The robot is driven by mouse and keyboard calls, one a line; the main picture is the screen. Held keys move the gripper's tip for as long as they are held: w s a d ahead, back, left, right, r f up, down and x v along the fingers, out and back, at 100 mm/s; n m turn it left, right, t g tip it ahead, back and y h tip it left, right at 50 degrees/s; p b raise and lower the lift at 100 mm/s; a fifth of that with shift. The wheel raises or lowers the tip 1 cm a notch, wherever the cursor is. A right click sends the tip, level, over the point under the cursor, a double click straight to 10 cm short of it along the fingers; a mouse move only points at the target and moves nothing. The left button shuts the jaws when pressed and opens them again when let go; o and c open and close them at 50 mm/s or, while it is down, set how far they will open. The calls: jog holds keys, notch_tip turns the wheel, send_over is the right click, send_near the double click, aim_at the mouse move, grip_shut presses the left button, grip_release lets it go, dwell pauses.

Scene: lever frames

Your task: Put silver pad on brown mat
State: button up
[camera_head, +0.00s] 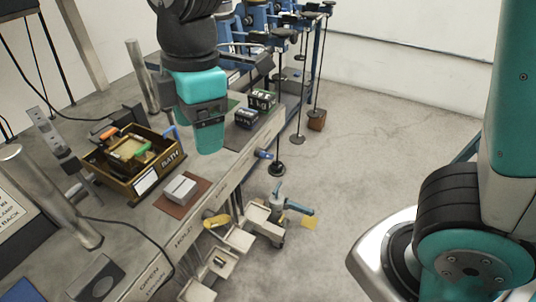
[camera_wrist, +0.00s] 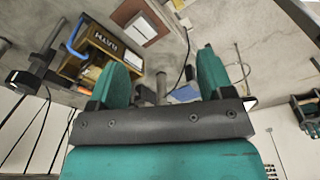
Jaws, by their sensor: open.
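The silver pad (camera_head: 180,189), a pale grey block, lies flat on the brown mat (camera_head: 190,206) on the bench, beside the wooden bin. In the wrist view the pad (camera_wrist: 140,27) also shows on the mat (camera_wrist: 155,19), near the top edge. My gripper (camera_wrist: 163,72) is open, with its two teal fingers apart and nothing held between them. In the head view my gripper (camera_head: 209,135) hangs above the bench, up and right of the pad and apart from it.
A wooden bin (camera_head: 137,187) labelled BATH holds several items to the left of the mat. Small dark boxes (camera_head: 262,98) stand farther back on a green mat. Metal posts (camera_head: 50,190) rise from the bench. Pale trays (camera_head: 232,238) project at its front edge. Open floor lies right.

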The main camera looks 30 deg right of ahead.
jog(key=s+d+m+y, duration=0.3)
jog(key=s+d+m, duration=0.3)
jog(key=s+m, duration=0.6)
jog(key=shift+s+d, duration=0.15)
jog(key=shift+s, duration=0.1)
jog(key=shift+r, duration=0.1)
